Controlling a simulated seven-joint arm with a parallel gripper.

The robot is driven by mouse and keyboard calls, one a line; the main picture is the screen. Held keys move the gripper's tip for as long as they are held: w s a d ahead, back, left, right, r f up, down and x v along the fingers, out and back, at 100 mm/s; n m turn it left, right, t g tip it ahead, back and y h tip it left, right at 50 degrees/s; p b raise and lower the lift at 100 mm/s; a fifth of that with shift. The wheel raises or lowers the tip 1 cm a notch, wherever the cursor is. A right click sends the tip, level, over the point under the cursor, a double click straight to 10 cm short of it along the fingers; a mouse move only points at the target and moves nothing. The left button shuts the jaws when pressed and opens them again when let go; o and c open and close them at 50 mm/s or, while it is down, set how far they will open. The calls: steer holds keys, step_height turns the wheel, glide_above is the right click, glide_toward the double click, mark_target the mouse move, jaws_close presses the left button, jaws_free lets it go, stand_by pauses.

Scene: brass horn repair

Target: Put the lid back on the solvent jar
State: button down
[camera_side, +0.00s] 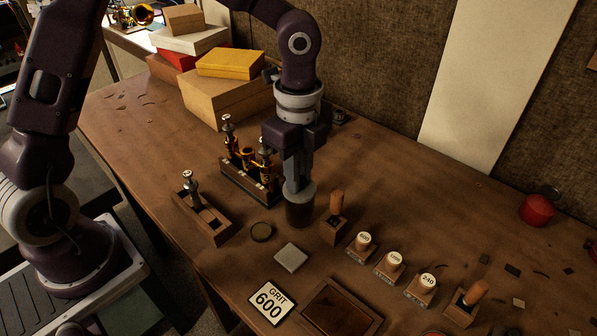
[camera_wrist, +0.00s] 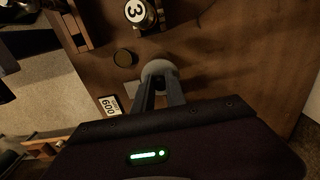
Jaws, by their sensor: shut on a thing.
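The solvent jar (camera_side: 299,213) is a dark, upright cylinder near the middle of the bench in the side view. A grey round lid (camera_side: 305,189) is at its mouth, looking level; I cannot tell whether it is fully seated. My gripper (camera_side: 297,186) points straight down over the jar, its fingers close together on the lid. In the wrist view, the grey lid (camera_wrist: 158,69) shows at the fingertips of my gripper (camera_wrist: 160,80) and hides the jar below.
A dark round disc (camera_side: 261,232) lies left of the jar. A wooden valve rack (camera_side: 252,182) stands close behind left, and a wooden block with a handle (camera_side: 334,225) close right.

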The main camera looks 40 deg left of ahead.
stand_by(0.3)
steer(key=c, duration=1.3)
jaws_free()
steer(key=o, duration=0.5)
steer(key=shift+r, duration=3.5)
